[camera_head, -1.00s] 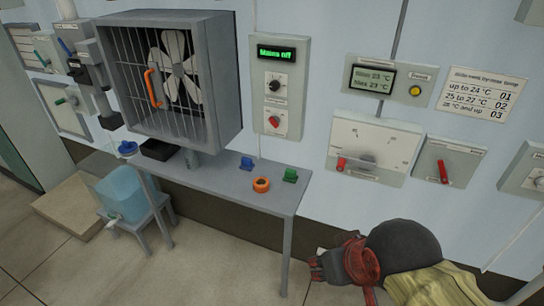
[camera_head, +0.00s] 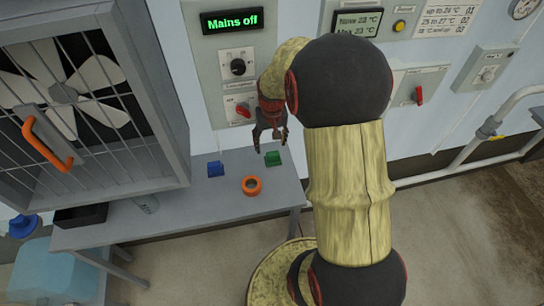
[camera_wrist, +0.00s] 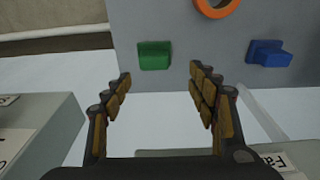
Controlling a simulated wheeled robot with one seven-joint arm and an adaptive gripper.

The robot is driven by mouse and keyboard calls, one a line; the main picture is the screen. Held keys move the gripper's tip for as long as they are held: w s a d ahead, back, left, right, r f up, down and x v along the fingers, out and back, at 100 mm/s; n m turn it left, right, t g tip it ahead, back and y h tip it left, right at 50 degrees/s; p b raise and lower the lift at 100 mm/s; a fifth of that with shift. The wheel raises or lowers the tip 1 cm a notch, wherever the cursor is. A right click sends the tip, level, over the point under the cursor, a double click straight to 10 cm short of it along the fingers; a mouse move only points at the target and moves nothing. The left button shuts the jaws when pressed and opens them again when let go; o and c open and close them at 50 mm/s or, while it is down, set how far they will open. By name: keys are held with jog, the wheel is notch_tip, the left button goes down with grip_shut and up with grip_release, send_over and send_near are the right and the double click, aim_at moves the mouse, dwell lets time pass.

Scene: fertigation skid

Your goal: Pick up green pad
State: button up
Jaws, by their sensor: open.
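The green pad (camera_head: 272,158) is a small block on the grey bench (camera_head: 180,212), near its right end at the wall side. My gripper (camera_head: 270,146) is open and empty above the bench, close to the green pad in the head view. In the wrist view, the green pad (camera_wrist: 154,55) appears beyond the fingertips, between them and left of centre. My gripper (camera_wrist: 160,80) shows both padded fingers spread apart there. No contact with the pad is seen.
An orange ring (camera_head: 252,186) and a blue block (camera_head: 215,169) lie on the bench near the green pad. Switch boxes (camera_head: 238,65) are on the wall behind my gripper. The caged fan (camera_head: 80,90) stands at the left of the bench.

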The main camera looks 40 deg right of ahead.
aim_at(273, 153)
jog(key=f, duration=0.1)
jog(key=f+b, duration=0.1)
jog(key=f, duration=0.1)
jog(key=shift+w+d+f, duration=0.1)
jog(key=shift+d+f, duration=0.05)
jog(key=shift+d, duration=0.2)
jog(key=f, duration=0.1)
jog(key=f+b, duration=0.1)
jog(key=f, duration=0.1)
jog(key=f+b, duration=0.1)
jog(key=f, duration=0.1)
jog(key=shift+d, duration=0.25)
jog(key=shift+r, duration=0.1)
jog(key=shift+c, duration=1.3)
jog(key=c, duration=1)
